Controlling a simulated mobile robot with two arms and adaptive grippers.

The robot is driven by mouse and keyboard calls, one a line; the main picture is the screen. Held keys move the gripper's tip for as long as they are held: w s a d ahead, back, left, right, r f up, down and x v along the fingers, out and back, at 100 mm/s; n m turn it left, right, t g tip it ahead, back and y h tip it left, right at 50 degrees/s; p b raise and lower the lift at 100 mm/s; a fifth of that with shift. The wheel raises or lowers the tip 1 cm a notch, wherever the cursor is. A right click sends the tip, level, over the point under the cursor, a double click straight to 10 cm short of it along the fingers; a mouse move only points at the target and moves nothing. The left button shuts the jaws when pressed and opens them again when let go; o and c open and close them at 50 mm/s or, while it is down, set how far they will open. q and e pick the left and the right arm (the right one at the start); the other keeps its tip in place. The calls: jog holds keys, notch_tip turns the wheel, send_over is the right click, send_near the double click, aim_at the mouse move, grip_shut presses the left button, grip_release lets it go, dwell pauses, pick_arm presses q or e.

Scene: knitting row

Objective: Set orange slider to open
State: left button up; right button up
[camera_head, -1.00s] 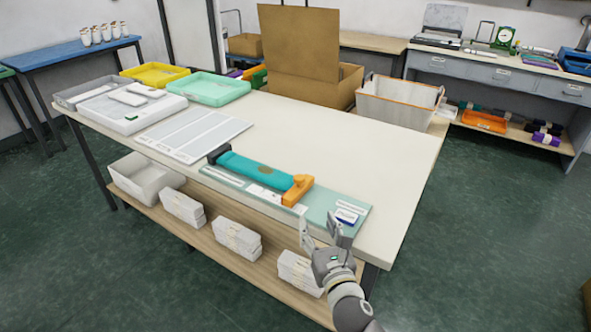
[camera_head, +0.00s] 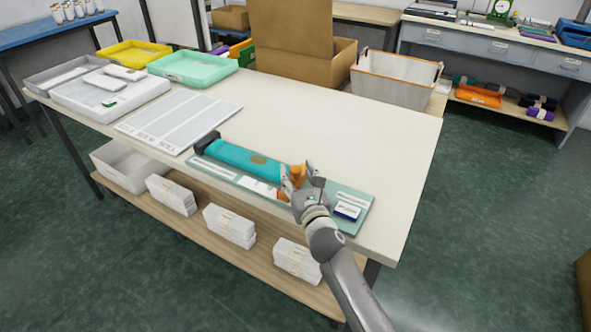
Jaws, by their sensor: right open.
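The orange slider (camera_head: 284,194) sits at the right end of a teal knitting bed (camera_head: 243,160). The bed has a dark block at its left end and lies on a pale green board (camera_head: 225,180) along the table's front edge. My right gripper (camera_head: 300,172) is open, with its fingers at the orange slider, one on either side as seen from the head. The gripper hides part of the slider, and I cannot tell whether the fingers touch it. My left gripper is not in view.
The table (camera_head: 300,120) has free room behind the bed. A striped sheet (camera_head: 180,120), a white tray (camera_head: 75,100), a mint tray (camera_head: 215,65) and a yellow tray (camera_head: 115,57) lie at the left. A cardboard box (camera_head: 290,70) and white bin (camera_head: 375,85) stand behind.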

jog(key=shift+w+a, duration=0.15)
jog(key=shift+w, duration=0.9)
jog(key=shift+c, duration=0.2)
jog(key=c, duration=0.5)
grip_shut()
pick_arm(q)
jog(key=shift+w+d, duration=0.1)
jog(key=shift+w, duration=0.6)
